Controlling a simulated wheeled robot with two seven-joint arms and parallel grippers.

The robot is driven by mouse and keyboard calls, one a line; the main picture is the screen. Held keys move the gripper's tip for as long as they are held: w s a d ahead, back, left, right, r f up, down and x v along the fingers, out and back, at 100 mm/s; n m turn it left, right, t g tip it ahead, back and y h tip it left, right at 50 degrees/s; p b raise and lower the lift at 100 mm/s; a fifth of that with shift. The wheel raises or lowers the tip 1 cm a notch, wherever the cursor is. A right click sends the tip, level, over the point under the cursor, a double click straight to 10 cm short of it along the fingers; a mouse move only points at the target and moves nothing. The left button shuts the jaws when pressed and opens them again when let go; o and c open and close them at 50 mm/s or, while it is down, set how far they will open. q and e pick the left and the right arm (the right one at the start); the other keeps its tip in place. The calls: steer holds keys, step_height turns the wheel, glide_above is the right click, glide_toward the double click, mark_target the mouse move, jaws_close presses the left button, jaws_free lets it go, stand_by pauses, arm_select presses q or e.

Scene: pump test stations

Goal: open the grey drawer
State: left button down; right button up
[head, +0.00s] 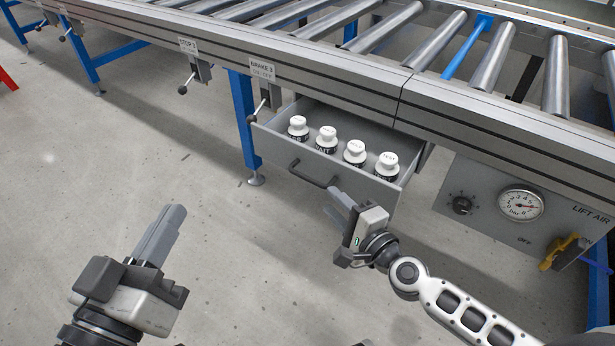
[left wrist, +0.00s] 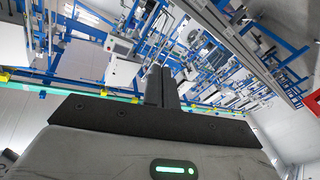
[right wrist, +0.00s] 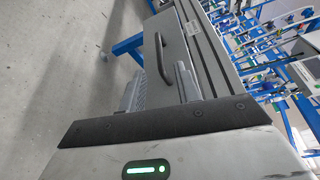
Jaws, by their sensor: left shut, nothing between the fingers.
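The grey drawer (head: 277,148) under the roller conveyor stands pulled out, its inside showing in the head view. Several white-topped, dark-labelled knob-shaped pieces (head: 326,138) stand in a row in it. Its dark bar handle (head: 313,174) is on the front face and also shows in the right wrist view (right wrist: 163,58). My right gripper (head: 340,204) is open and empty, just in front of the drawer's front, apart from the handle. In the right wrist view the handle lies ahead, between the lines of the two fingers. My left gripper (head: 172,217) is shut and empty, well away from the drawer.
The roller conveyor (head: 350,62) runs above the drawer, with brake (head: 262,72) and stop (head: 188,46) levers on its rail. A blue leg (head: 243,120) stands left of the drawer. A lift-air gauge panel (head: 485,205) hangs at right. Floor in front is clear.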

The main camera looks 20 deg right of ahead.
mark_target(308, 178)
steer(key=x, duration=0.9)
steer(key=shift+w+a+b, duration=0.1)
steer(key=shift+w+b, duration=0.1)
steer(key=shift+b, duration=0.1)
steer(key=shift+w+a+f, duration=0.1)
steer(key=shift+w, duration=0.25)
arm_select(q)
steer(key=shift+w+a+r+m, duration=0.1)
steer(key=shift+w+r+m, duration=0.1)
steer(key=shift+r+m, duration=0.15)
steer(key=shift+r, duration=0.1)
